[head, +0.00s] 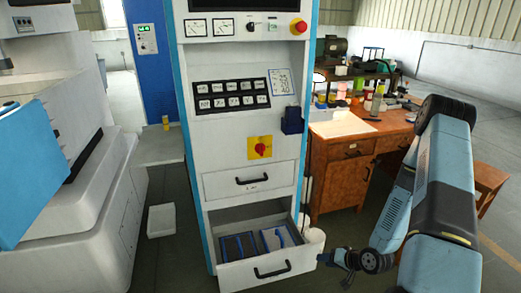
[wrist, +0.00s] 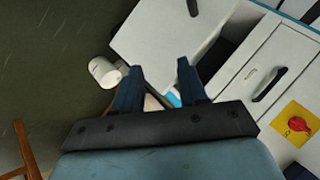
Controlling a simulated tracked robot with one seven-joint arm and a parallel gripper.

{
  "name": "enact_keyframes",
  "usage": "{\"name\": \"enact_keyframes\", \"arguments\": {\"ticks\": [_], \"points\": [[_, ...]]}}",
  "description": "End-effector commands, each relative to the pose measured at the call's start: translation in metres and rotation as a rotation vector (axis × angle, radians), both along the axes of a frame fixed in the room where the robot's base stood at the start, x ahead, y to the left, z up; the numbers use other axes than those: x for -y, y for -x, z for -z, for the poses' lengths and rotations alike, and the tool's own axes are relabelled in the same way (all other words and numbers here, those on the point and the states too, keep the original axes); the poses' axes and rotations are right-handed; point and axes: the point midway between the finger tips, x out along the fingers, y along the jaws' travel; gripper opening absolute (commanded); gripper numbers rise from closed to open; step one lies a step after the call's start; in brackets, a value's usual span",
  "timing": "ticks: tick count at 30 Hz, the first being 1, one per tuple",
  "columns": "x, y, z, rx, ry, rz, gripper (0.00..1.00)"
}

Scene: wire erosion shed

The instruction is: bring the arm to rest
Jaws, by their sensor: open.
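My blue arm reaches in from the right in the head view, bent at the elbow. My gripper (head: 338,257) is low, just right of the open bottom drawer of the white cabinet. In the wrist view my gripper (wrist: 157,82) shows two dark fingers spread apart with nothing held between them. Beyond the fingers lie the drawer front (wrist: 165,35) and a white cylindrical container (wrist: 104,71). I cannot tell whether the gripper touches the drawer.
The open drawer (head: 268,268) juts out from the cabinet (head: 250,130) and holds dark trays with blue items. A wooden desk (head: 335,165) with bottles and tools stands behind my arm. A white bin (head: 161,220) is on the floor at left. A white machine (head: 85,200) fills the left side.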

Motion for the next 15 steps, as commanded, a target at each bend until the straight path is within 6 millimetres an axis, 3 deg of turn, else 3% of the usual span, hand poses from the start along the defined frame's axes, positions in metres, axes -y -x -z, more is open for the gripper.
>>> {"name": "enact_keyframes", "arguments": {"ticks": [15], "points": [[0.055, -0.053, -0.107, -0.005, 0.398, -0.08, 0.42]]}}
